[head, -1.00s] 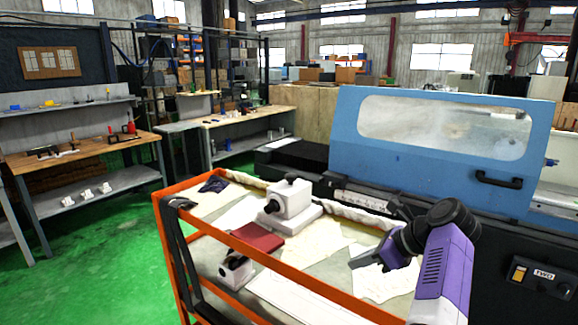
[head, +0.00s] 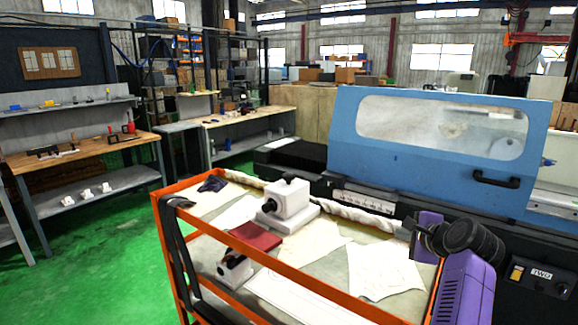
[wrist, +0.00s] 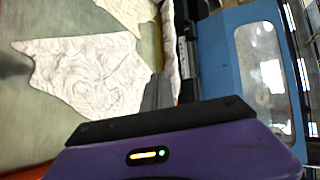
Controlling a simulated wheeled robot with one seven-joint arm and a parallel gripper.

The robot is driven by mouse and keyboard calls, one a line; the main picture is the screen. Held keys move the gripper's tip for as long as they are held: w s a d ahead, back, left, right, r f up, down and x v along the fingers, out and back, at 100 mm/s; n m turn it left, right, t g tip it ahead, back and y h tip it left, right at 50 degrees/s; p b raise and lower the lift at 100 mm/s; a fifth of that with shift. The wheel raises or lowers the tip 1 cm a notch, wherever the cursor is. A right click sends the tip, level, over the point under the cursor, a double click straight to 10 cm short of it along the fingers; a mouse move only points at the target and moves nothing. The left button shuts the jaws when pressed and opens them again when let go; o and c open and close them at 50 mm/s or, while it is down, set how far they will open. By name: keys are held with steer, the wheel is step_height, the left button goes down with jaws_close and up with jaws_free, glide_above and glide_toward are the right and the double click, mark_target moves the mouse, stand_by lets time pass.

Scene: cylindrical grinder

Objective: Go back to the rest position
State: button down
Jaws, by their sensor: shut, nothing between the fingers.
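My gripper shows in the wrist view as dark grey fingers (wrist: 158,92) close together, shut, with nothing between them. In the head view my purple and black arm is at the lower right, in front of the grinder and by the right end of the orange cart (head: 300,262). The fingers are mostly hidden there behind my own wrist. The wrist view looks down on a pale crumpled cloth (wrist: 85,70) on the cart top.
The cart holds a white machine part (head: 288,203), a smaller white part (head: 235,268), a dark red book (head: 255,236) and papers or cloths. The blue grinder cover (head: 400,160) is right behind. Green floor (head: 110,235) is clear at left.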

steer(key=s+d+f+n+t+h, duration=0.25)
steer(key=s+d+n, duration=0.2)
steer(key=s, duration=0.25)
steer(key=s+d+f+n+t+h, duration=0.25)
steer(key=s+n, duration=0.25)
steer(key=s, duration=0.3)
steer(key=s+a+f+n+y, duration=0.1)
steer(key=s+a, duration=0.4)
steer(key=s, duration=1)
steer(key=s+a+f+n+g+y, duration=0.1)
steer(key=s+a+n, duration=0.5)
steer(key=s, duration=1)
steer(key=s+a+f+n+g+y+b, duration=0.1)
steer(key=s+a+f+n, duration=0.2)
steer(key=s, duration=1.3)
steer(key=shift+a+f+y, duration=0.3)
steer(key=shift+a+f, duration=0.05)
steer(key=shift+a, duration=1.1)
